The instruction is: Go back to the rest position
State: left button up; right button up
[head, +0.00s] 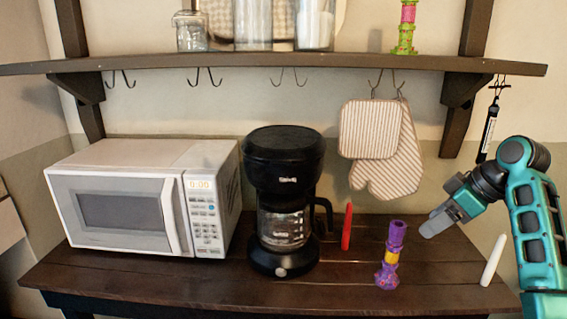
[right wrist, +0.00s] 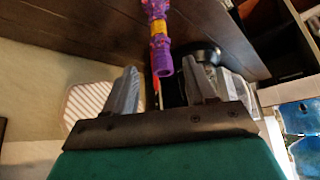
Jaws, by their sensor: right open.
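My right gripper (head: 440,215) is at the right of the head view, above the table and to the right of a purple and yellow candle holder (head: 389,255). In the right wrist view its two grey fingers (right wrist: 165,92) are spread apart with nothing held between them. The purple holder (right wrist: 158,40) shows beyond the fingertips there, apart from them. It stands upright on the table in the head view. My left gripper is not in the head view.
The dark wooden table (head: 150,281) carries a white microwave (head: 120,205), a black coffee maker (head: 285,160), a red candle (head: 347,227) and a white candle (head: 493,260). A wall shelf (head: 270,62) with hooks hangs above. A striped mitt (head: 390,175) and a green-pink holder (head: 405,30) also show.

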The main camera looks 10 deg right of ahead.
jog(key=s+a+f+m+g+h, duration=0.1)
jog(key=s+a+f+h, duration=0.1)
jog(key=s+a+f, duration=0.55)
jog(key=s+a+f+m+g+h, duration=0.1)
jog(key=s+a+f, duration=0.25)
jog(key=f, duration=0.75)
jog(key=s+a+f+m, duration=0.15)
jog(key=s+a, duration=0.25)
jog(key=s, duration=0.4)
jog(key=s+a+m, duration=0.2)
jog(key=s+a, duration=0.3)
jog(key=s, duration=0.4)
jog(key=w+a+f+t+y, duration=0.1)
jog(key=w+a+f+t, duration=0.1)
jog(key=w+f+t, duration=0.5)
notch_tip(320, 180, down, 2)
jog(key=shift+w+a+f+n+t, duration=0.15)
jog(key=shift+w+f+n+t, duration=0.05)
jog(key=shift+w+n+t, duration=0.2)
